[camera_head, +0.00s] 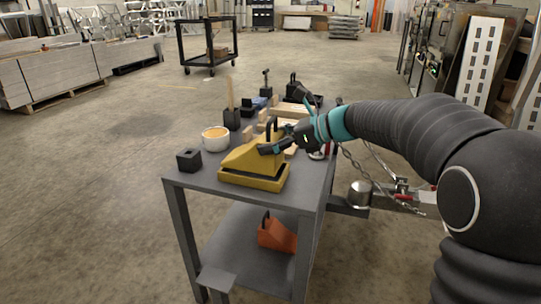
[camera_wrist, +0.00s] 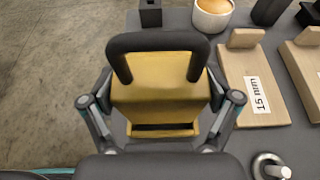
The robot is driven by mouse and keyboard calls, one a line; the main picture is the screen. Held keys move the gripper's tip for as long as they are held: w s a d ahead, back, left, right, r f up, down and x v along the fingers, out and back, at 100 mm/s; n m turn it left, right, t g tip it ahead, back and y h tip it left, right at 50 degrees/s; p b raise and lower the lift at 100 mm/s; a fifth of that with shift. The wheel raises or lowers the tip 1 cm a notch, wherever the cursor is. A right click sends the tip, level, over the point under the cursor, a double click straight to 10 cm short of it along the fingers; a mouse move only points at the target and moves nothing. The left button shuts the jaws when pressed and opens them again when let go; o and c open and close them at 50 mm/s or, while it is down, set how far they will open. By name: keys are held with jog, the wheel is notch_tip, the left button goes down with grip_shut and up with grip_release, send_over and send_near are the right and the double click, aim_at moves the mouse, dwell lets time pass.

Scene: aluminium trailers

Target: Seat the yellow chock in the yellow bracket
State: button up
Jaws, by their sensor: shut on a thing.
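The yellow chock (camera_head: 248,155) is a wedge with a black loop handle. It is at the near end of the grey table, directly over the low yellow bracket (camera_head: 250,182). Only a thin dark line shows between them, and I cannot tell whether the chock is fully down. In the wrist view the chock (camera_wrist: 160,98) fills the middle, its handle arching over it, and it hides most of the bracket. My gripper (camera_head: 270,148) is shut on the chock, one finger on each side; the wrist view shows both fingers of my gripper (camera_wrist: 163,125).
A black block (camera_head: 189,160) and a white bowl (camera_head: 216,139) stand left of the chock. Wooden blocks, one marked "15 mm" (camera_wrist: 258,92), lie behind and right. An orange chock (camera_head: 277,236) is on the lower shelf. A trailer hitch (camera_head: 360,194) is right of the table (camera_head: 312,185).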

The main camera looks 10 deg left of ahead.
aim_at(280, 153)
jog(key=shift+f+b, duration=0.4)
jog(key=shift+f, duration=1.55)
jog(key=shift+c, duration=0.4)
jog(key=o, duration=1.5)
jog(key=shift+s+a+f, duration=0.1)
jog(key=shift+d+r, duration=0.35)
jog(key=shift+d, duration=0.05)
jog(key=p+v, duration=0.1)
jog(key=v, duration=1)
jog(key=shift+d+r, duration=0.1)
jog(key=shift+d, duration=0.05)
jog(key=shift+s+d+f+n+t+h, duration=0.75)
jog(key=shift+s+d+f+n+h, duration=1.25)
jog(key=shift+s+d+n, duration=2.05)
jog(key=shift+s+d+f+n+t+h, duration=0.8)
jog(key=shift+s+d+f+n+h, duration=1.2)
jog(key=shift+s, duration=3.55)
jog(key=shift+s+d+f+n+t+h, duration=0.75)
jog(key=shift+s+d+f+n+h, duration=0.5)
jog(key=shift+s+d+n+h, duration=2.6)
jog(key=shift+s+d+m+y, duration=0.2)
jog(key=shift+s+m+y, duration=0.05)
jog(key=shift+s+y, duration=0.3)
jog(key=shift+s+d+m+y, duration=0.2)
jog(key=shift+s+m+y, duration=0.05)
jog(key=shift+s+y, duration=0.25)
